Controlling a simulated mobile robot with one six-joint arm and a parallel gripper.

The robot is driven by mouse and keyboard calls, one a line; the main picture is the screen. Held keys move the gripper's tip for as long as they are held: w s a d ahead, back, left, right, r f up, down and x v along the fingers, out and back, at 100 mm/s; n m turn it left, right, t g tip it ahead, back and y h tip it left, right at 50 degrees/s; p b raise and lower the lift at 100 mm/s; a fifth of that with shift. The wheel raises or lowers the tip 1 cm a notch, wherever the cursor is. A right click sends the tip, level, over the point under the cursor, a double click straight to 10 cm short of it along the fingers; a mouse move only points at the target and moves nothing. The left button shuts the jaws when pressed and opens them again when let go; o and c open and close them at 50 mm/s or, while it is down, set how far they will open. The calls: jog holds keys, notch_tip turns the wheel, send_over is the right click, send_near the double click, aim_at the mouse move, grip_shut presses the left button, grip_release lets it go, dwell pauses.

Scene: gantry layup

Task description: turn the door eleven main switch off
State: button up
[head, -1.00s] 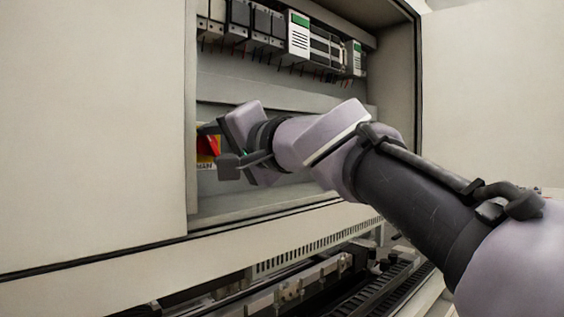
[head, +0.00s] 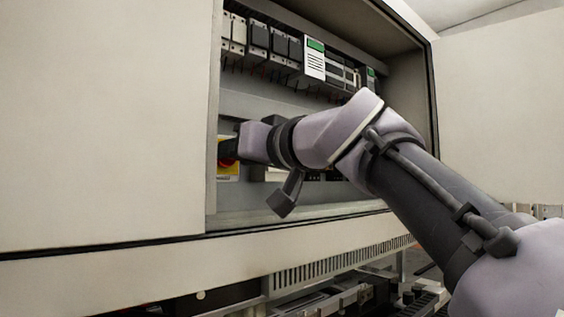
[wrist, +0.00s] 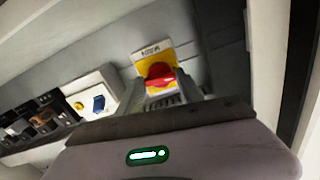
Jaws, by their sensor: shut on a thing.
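The main switch has a red handle (wrist: 158,74) on a yellow plate (wrist: 153,54) with dark lettering; both sit inside the open cabinet. In the head view the switch (head: 228,160) shows only partly at the left of the opening, behind my gripper (head: 238,149). In the wrist view my gripper (wrist: 168,88) has its fingers on either side of the red handle and is shut on it. The handle's exact angle is hard to tell because the fingers and gripper body hide part of it.
A white box with a blue rocker (wrist: 99,103) and a yellow button is beside the switch, near several dark breakers (wrist: 38,123). A row of modules (head: 300,55) runs along the cabinet's top. The left door panel (head: 100,120) stands close to the gripper.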

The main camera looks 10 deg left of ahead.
jog(key=shift+n, duration=0.7)
jog(key=shift+n+b, duration=0.3)
jog(key=o, duration=1.4)
